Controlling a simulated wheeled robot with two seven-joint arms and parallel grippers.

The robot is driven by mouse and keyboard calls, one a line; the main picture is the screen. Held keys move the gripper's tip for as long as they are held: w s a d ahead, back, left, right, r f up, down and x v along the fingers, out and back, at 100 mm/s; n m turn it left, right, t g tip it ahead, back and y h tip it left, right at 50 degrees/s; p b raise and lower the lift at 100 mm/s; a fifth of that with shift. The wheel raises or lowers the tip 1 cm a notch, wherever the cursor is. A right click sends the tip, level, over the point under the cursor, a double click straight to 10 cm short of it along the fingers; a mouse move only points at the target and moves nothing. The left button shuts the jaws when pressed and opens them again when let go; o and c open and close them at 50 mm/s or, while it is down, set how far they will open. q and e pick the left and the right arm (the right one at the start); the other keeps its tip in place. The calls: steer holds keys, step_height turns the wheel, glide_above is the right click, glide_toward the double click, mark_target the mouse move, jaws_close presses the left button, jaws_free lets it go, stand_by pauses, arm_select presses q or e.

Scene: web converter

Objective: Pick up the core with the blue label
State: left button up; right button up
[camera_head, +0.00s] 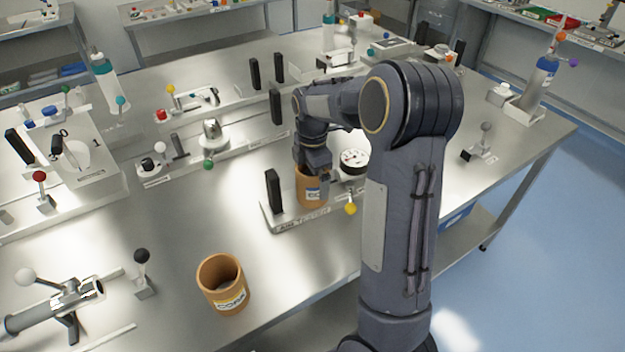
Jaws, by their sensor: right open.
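The core with the blue label (307,199) is an orange-brown tube standing upright on a metal fixture marked "AIR TESTER". Its white and blue label faces the camera and is partly covered. My right gripper (315,172) points down at the top of this core and is open. One dark finger overlaps the core's front right side; the other finger is hidden, and I cannot tell whether the fingers touch it. My left gripper is out of view.
The fixture has a black post (273,190), a round dial (354,161) and a yellow knob (350,208) close to the blue-label core. Clamps and black posts line the table behind. A metal device (60,303) lies front left. Bare table surrounds the yellow-label core.

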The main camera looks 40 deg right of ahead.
steer(key=c, duration=1)
steer(key=shift+r, duration=0.1)
